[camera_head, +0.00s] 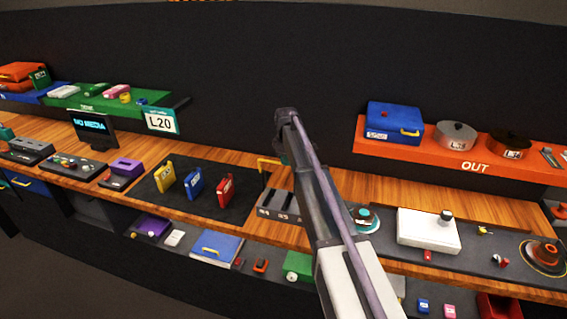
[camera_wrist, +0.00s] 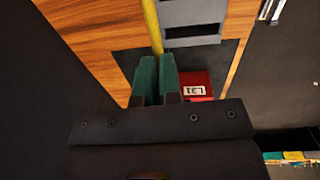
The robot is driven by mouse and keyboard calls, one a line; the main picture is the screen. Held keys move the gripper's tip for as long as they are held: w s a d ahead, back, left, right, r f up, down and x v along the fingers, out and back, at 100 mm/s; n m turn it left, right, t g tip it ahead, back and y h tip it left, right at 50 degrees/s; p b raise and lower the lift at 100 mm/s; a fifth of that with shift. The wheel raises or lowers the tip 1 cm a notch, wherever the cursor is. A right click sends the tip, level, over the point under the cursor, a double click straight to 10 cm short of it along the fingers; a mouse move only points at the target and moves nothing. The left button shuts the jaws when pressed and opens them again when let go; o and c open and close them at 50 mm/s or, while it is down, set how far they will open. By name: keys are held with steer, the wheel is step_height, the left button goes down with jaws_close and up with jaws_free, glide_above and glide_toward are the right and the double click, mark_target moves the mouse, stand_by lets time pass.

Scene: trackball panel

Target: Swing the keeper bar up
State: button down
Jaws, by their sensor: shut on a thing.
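The keeper bar is a thin yellow bar (camera_wrist: 151,24). In the wrist view it runs down from the top edge to between my gripper's two green fingers (camera_wrist: 157,78), which are shut on it. The held end is hidden between the fingers. In the head view a short piece of the yellow bar (camera_head: 268,161) shows left of my arm, above the grey slotted unit (camera_head: 279,205). My gripper there is mostly hidden behind my own arm. The slotted unit also shows beside the bar in the wrist view (camera_wrist: 190,14).
A red block labelled L31 (camera_wrist: 196,85) lies close right of the fingers. Yellow (camera_head: 164,177), blue (camera_head: 194,184) and red (camera_head: 225,190) cartridges stand on the dark mat to the left. A white box (camera_head: 428,232) stands right of my arm. An orange OUT shelf (camera_head: 450,160) hangs above.

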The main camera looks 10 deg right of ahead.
steer(key=shift+w+d+f+b, duration=0.25)
steer(key=shift+w+d+f, duration=0.05)
steer(key=shift+w+d, duration=0.35)
steer(key=shift+w+d+f+b, duration=0.2)
steer(key=shift+w+d+f, duration=0.05)
steer(key=shift+w+d, duration=0.3)
steer(key=c, duration=1.6)
jaws_free()
steer(key=shift+s, duration=0.15)
steer(key=shift+o, duration=0.7)
steer(key=shift+w+a+r, duration=0.1)
steer(key=shift+w, duration=0.15)
steer(key=shift+o, duration=0.4)
steer(key=shift+w+r+p, duration=0.1)
steer(key=shift+r+p, duration=0.4)
steer(key=shift+p, duration=0.25)
steer(key=shift+o, duration=0.9)
steer(key=r+p, duration=0.2)
steer(key=p, duration=0.1)
steer(key=w+r+p, duration=0.1)
steer(key=r+p, duration=0.1)
steer(key=p, duration=0.1)
steer(key=shift+w+r, duration=0.1)
steer(key=shift+r, duration=0.05)
step_height(320, 180, up, 6)
steer(key=s+p, duration=0.2)
steer(key=p, duration=0.4)
steer(key=shift+a+r, duration=0.25)
steer(key=shift+a, duration=0.1)
